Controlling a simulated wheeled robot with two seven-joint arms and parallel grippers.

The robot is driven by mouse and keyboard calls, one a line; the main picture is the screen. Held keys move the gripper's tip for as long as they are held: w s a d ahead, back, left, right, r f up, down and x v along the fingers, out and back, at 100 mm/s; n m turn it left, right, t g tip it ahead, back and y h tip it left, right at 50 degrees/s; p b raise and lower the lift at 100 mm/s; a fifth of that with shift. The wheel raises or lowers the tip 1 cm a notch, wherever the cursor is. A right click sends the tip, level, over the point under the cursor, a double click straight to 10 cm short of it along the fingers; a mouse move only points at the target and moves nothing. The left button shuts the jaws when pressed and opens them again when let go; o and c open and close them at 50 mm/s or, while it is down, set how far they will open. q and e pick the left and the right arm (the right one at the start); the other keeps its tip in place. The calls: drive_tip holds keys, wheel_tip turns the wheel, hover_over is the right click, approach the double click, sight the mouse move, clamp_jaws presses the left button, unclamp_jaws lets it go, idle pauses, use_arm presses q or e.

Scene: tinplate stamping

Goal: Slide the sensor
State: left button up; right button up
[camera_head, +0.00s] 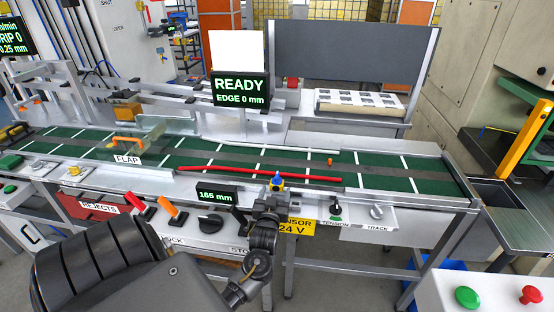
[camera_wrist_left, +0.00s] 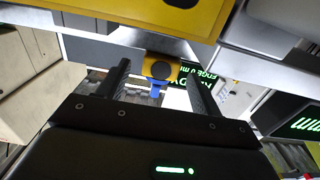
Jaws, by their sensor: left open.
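The sensor (camera_head: 277,181) is a small yellow block with a blue knob at the front edge of the green conveyor. In the left wrist view the sensor (camera_wrist_left: 162,70) shows a dark round face, with the blue part below it. My left gripper (camera_head: 268,200) is just in front of the sensor in the head view, its fingers partly hidden by the wrist. In the left wrist view the open gripper (camera_wrist_left: 157,85) has one finger on each side of the sensor's line; contact cannot be told. A display (camera_head: 216,195) reads 165 mm. My right gripper is out of view.
A red bar (camera_head: 235,172) runs along the belt (camera_head: 430,183). A yellow 24 V label (camera_head: 297,226), a tension knob (camera_head: 336,209) and a dark dial (camera_head: 210,223) sit on the front panel. A screen (camera_head: 240,90) reads READY, EDGE 0 mm.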

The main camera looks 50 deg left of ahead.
use_arm(q)
drive_tip(key=v, duration=0.6)
drive_tip(key=shift+b, duration=0.45)
drive_tip(key=shift+d, duration=0.1)
